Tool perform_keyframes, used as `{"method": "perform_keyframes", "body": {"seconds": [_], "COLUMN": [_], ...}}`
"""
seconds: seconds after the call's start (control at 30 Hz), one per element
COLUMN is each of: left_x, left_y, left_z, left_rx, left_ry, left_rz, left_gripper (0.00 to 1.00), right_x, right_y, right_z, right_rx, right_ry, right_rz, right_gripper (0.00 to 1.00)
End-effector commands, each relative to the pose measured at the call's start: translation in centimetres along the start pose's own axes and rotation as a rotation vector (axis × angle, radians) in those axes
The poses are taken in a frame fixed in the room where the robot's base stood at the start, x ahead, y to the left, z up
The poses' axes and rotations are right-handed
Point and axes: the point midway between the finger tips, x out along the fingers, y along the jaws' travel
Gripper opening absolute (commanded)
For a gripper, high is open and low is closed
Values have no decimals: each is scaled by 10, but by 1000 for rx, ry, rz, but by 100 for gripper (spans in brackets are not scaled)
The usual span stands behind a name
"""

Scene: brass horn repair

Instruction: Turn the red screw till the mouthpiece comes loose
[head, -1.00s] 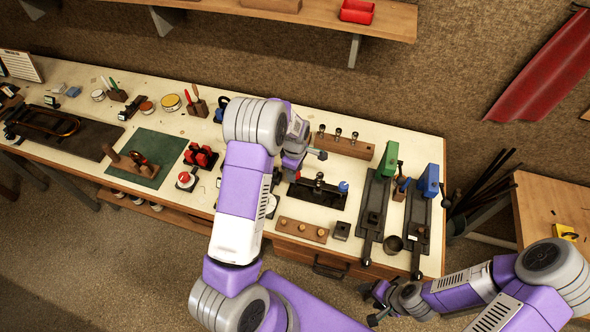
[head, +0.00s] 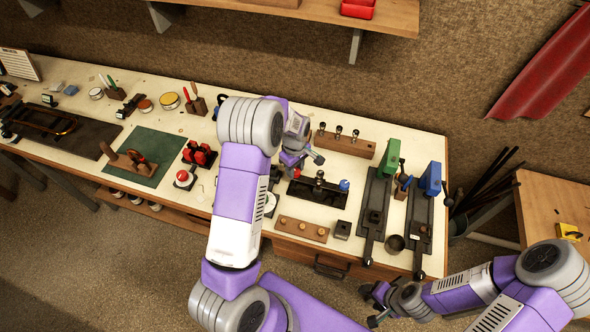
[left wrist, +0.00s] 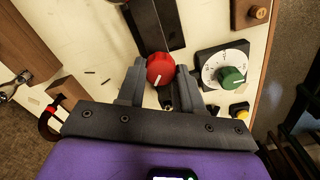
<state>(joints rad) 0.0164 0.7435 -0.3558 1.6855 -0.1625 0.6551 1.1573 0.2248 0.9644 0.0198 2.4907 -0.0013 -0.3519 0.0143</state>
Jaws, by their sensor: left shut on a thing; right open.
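The red screw (left wrist: 160,70) has a round red head with a white mark and sits at the end of a black fixture (left wrist: 158,22). My left gripper (left wrist: 161,72) is shut on the red screw, one finger at each side of it. In the head view the black fixture (head: 318,193) lies on the bench, and the red screw (head: 297,174) shows as a small red spot under my left gripper (head: 298,168). I cannot make out the mouthpiece clearly. My right gripper (head: 377,304) is open and empty, in front of the bench.
A dial with a green knob (left wrist: 231,77) stands beside the screw in the left wrist view. A wooden block with several metal pieces (head: 344,145) is behind the fixture. Green (head: 390,156) and blue (head: 431,178) clamp tools stand to the right. A wooden strip (head: 301,229) lies in front.

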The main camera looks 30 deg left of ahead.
Motion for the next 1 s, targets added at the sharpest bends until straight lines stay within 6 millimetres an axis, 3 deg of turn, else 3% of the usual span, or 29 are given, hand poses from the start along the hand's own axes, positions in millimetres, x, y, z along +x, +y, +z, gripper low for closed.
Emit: {"method": "perform_keyframes", "body": {"seconds": [1.0], "left_x": [-1], "left_y": [3], "left_z": [0], "left_rx": [966], "left_ry": [4], "left_rz": [3], "left_gripper": [5], "right_x": [37], "right_y": [14], "right_z": [-2], "right_rx": [0], "right_ry": [0], "right_rz": [0], "right_gripper": [61]}}
